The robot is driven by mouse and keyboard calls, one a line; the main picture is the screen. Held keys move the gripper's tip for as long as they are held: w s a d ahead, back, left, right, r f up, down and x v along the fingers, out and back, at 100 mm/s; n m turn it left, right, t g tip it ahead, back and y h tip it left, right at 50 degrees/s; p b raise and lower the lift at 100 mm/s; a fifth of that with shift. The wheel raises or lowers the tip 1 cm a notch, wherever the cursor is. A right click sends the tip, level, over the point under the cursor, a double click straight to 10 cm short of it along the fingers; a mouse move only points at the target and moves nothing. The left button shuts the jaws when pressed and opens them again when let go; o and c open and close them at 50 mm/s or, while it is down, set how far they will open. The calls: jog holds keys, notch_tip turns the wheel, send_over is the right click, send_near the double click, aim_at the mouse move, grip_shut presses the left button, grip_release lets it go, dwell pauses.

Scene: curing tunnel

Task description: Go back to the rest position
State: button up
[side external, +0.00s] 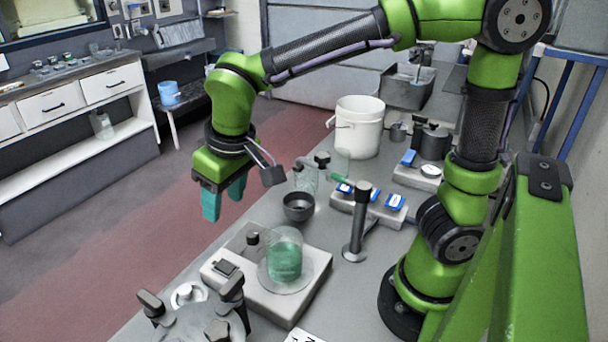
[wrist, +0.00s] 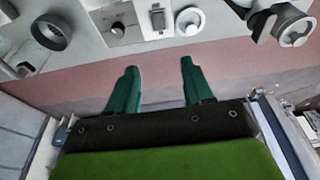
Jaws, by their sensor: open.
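My gripper (side external: 223,205) hangs at the left end of my arm in the side external view, pointing down. Its two teal fingers are apart with nothing between them. It hangs near the left edge of the grey bench, and the reddish floor strip shows behind it. In the wrist view my gripper (wrist: 158,66) also shows open and empty, with its fingers over the reddish strip. No rest position is marked in either view.
A glass beaker of green liquid (side external: 285,260) stands on a pale hotplate (side external: 284,306). A dark bowl (side external: 298,207), a metal post (side external: 359,220) and a white bucket (side external: 358,126) stand on the bench. Dark-knobbed equipment (side external: 200,320) is at the front. Free air lies left of the bench.

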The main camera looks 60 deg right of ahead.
jog(key=s+d+r+m+t+y, duration=0.2)
jog(key=s+d+r+m+t, duration=0.1)
jog(key=s+d, duration=0.6)
jog(key=shift+s+d+m+t, duration=0.35)
jog(key=shift+d+m+t, duration=0.15)
jog(key=shift+d+t, duration=0.15)
dwell(1.0)
